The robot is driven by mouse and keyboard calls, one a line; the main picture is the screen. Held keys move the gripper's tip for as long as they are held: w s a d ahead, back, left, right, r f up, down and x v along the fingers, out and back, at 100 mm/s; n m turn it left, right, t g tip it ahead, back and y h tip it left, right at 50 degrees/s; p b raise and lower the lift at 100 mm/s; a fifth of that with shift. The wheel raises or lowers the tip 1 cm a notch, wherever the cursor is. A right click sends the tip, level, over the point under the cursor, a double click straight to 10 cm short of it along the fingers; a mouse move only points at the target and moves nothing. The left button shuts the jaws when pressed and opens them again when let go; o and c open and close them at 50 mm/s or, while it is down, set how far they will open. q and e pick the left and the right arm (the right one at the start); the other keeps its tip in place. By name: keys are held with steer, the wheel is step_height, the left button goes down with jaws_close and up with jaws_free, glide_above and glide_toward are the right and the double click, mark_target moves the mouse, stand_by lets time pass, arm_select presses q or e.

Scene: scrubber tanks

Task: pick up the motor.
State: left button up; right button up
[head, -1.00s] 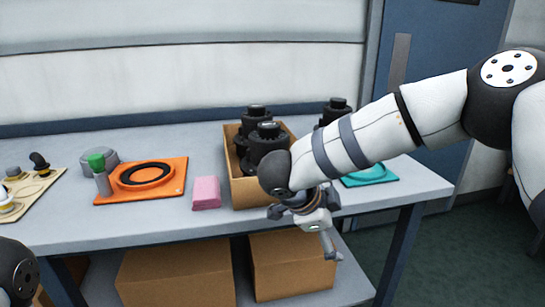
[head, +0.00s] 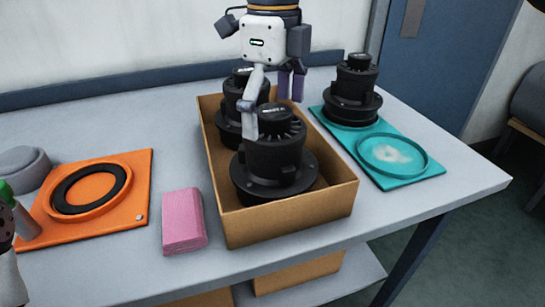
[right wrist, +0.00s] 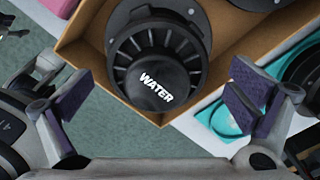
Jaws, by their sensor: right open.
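A black ribbed motor (head: 275,155) stands upright in the front of an open cardboard box (head: 290,220). A second black motor (head: 238,100) stands behind it in the box. A third motor (head: 352,90) stands on the teal tray outside. My right gripper (head: 272,108) points down over the box, its fingers spread, one overlapping the front motor's top left in the head view. In the right wrist view the open fingers (right wrist: 160,100) lie either side of a motor top marked WATER (right wrist: 157,75), apart from it.
The teal tray (head: 405,174) with a round ring lies right of the box. A pink block (head: 183,222) and an orange plate (head: 125,215) with a black ring lie to the left. The box walls stand close around the motors.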

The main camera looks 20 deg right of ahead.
mark_target(276, 166)
steer(key=f, duration=0.5)
steer(key=shift+s+f, duration=0.3)
steer(key=shift+w+f, duration=0.1)
steer(key=shift+f, duration=0.3)
steer(key=shift+r, duration=0.1)
steer(key=c, duration=1.9)
